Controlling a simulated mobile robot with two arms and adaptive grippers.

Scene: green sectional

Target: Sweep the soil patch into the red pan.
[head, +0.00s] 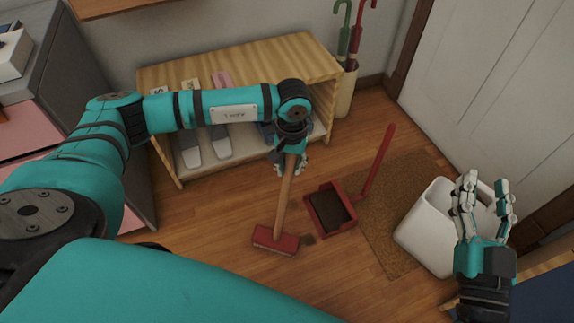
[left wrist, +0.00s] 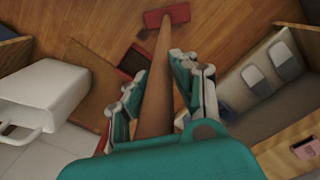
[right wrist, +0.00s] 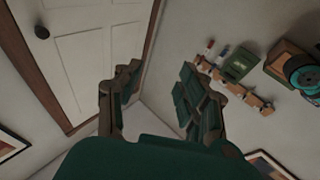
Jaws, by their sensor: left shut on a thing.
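My left gripper (head: 290,163) is shut on the wooden handle of a broom (head: 284,205). In the left wrist view its fingers (left wrist: 157,90) flank the handle (left wrist: 157,75). The red broom head (head: 275,240) is down at the wooden floor, tilted slightly. A small dark soil patch (head: 308,239) lies just right of the head, close to the near left corner of the red pan (head: 352,226). The pan's inside looks dark; I cannot tell whether soil is in it. Its red handle (head: 378,160) stands up to the right. My right gripper (head: 482,207) is open and empty.
A brown mat (head: 393,185) lies right of the pan, with a white bin (head: 425,235) at its edge. A wooden shoe rack (head: 170,165) stands behind, and an umbrella stand (head: 344,95) beside it. The floor left of the broom head is clear.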

